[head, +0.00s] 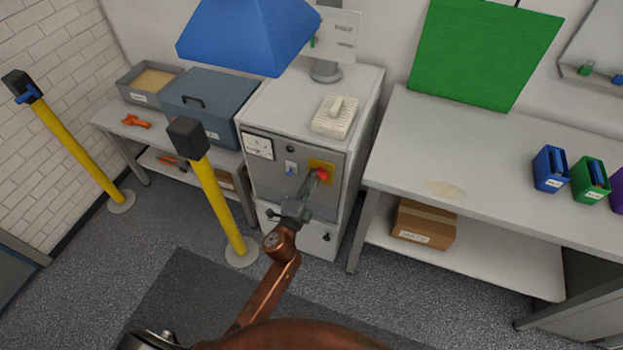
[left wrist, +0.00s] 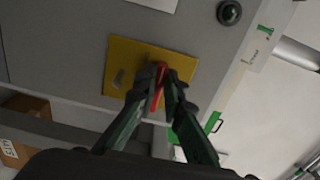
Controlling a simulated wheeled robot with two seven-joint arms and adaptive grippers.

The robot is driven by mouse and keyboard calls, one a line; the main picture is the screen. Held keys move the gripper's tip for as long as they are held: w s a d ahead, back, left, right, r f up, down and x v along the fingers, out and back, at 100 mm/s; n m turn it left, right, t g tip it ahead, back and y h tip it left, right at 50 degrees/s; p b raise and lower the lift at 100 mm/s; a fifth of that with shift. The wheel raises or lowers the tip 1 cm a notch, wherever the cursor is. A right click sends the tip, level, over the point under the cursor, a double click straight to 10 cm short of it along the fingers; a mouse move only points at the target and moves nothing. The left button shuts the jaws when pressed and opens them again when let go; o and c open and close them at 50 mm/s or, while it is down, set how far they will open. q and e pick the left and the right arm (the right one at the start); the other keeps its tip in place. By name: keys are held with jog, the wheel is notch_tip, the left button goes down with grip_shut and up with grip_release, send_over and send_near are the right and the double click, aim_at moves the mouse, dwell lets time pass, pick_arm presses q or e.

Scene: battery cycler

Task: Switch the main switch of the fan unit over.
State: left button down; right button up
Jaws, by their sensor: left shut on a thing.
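The main switch is a red handle (head: 322,174) on a yellow plate (head: 320,165) on the front of the grey fan unit cabinet (head: 270,172). In the left wrist view the red handle (left wrist: 158,82) stands on the yellow plate (left wrist: 120,60). My left gripper (head: 314,181) is at the handle in the head view. In the left wrist view its two fingers (left wrist: 163,95) are shut on the red handle, one on each side, and hide part of it. My right gripper is not in view.
Yellow posts (head: 219,205) stand left of the cabinet. A workbench (head: 470,190) is on the right, with a cardboard box (head: 424,224) on its lower shelf. A blue hood (head: 245,35) hangs above.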

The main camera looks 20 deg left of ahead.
pick_arm(q)
jog(key=c, duration=2)
grip_release()
jog(key=s, duration=1.2)
jog(key=shift+a, duration=0.2)
